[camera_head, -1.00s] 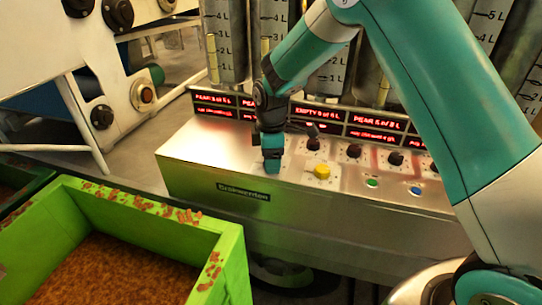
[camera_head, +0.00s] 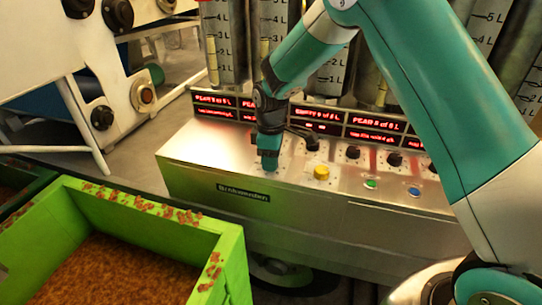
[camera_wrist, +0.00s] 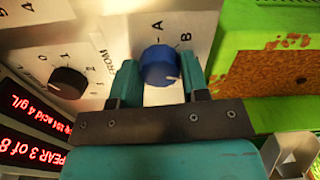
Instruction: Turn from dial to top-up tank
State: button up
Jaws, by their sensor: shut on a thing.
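In the wrist view a round blue dial (camera_wrist: 160,65) sits between the two fingers of my gripper (camera_wrist: 161,84). My gripper is shut on it. The panel plate by the dial carries the word FROM and the letters A and B, and a pale mark shows on the dial's lower right side. In the head view my gripper (camera_head: 268,160) points down onto the left part of the steel control box (camera_head: 200,150). The dial is hidden there behind my gripper. Several tanks (camera_head: 222,45) with litre scales stand behind the box; I cannot tell which is the top-up tank.
A dark numbered knob (camera_wrist: 68,82) is beside my gripper. A yellow button (camera_head: 321,172), a green button (camera_head: 371,183) and a blue button (camera_head: 414,191) lie to the right. Red displays (camera_head: 215,99) line the back. A green crate (camera_head: 225,270) stands close at front left.

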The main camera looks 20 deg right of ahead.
jog(key=m+p, duration=0.1)
jog(key=m, duration=0.4)
jog(key=shift+m, duration=0.3)
jog(key=shift+w, duration=0.1)
dwell(0.3)
jog(key=o, duration=0.9)
jog(key=shift+r, duration=0.1)
notch_tip(320, 180, up, 17)
jog(key=shift+r+b, duration=0.15)
jog(key=shift+b, duration=0.45)
